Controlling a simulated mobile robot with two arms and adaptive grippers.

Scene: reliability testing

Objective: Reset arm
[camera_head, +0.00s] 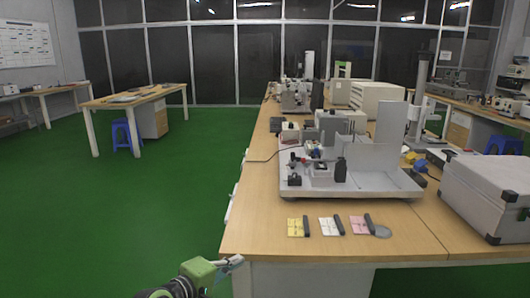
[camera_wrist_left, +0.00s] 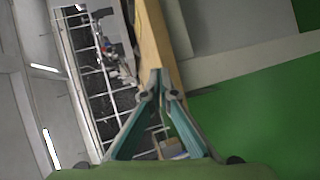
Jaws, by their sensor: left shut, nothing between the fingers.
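My left gripper (camera_head: 232,263) comes in at the bottom of the head view, beside the near left corner of the wooden workbench (camera_head: 268,225). Its fingers are shut with nothing between them. In the left wrist view my left gripper (camera_wrist_left: 158,82) shows its two fingers coming together at the tips, with the wooden bench edge behind them. That view is tilted, and no object touches the fingers. My right arm and gripper are not in view.
The bench carries a grey instrument platform (camera_head: 350,183), yellow, white and pink cards (camera_head: 331,226) with dark pens, and a grey case (camera_head: 487,192) at right. The green floor (camera_head: 130,215) left of the bench is clear. Another table (camera_head: 135,100) stands at back left.

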